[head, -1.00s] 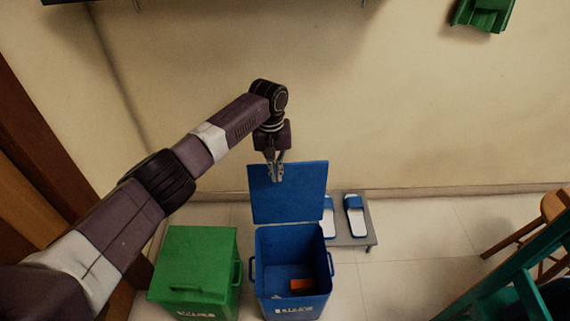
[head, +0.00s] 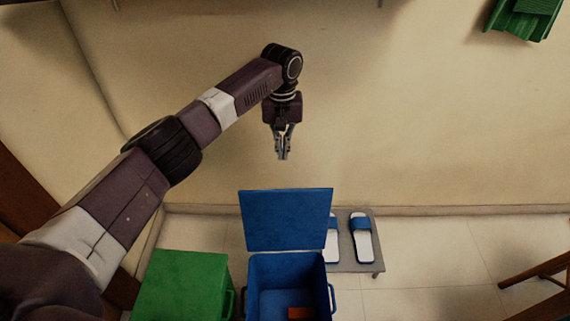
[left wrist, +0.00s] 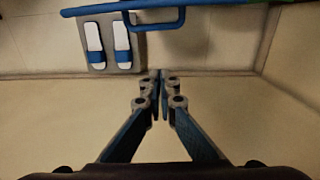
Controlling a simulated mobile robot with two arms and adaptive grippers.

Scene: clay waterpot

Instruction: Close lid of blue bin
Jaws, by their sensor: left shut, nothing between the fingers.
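The blue bin (head: 255,285) stands on the floor at the bottom centre of the head view, with an orange item (head: 300,313) inside. Its blue lid (head: 287,219) stands open, raised at the back of the bin. My left gripper (head: 283,156) is shut and empty, in the air above the lid's top edge in the head view and apart from it. The left wrist view shows the shut fingers (left wrist: 160,80) and, at the top, a blue handle (left wrist: 155,22) and a blue edge. My right gripper is not in view.
A green bin (head: 180,285) with its lid shut stands left of the blue bin. Blue and white sandals (head: 362,240) lie on a low grey stand (head: 374,262) behind it to the right. A wooden stool leg (head: 535,273) is at the right. The wall is close behind.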

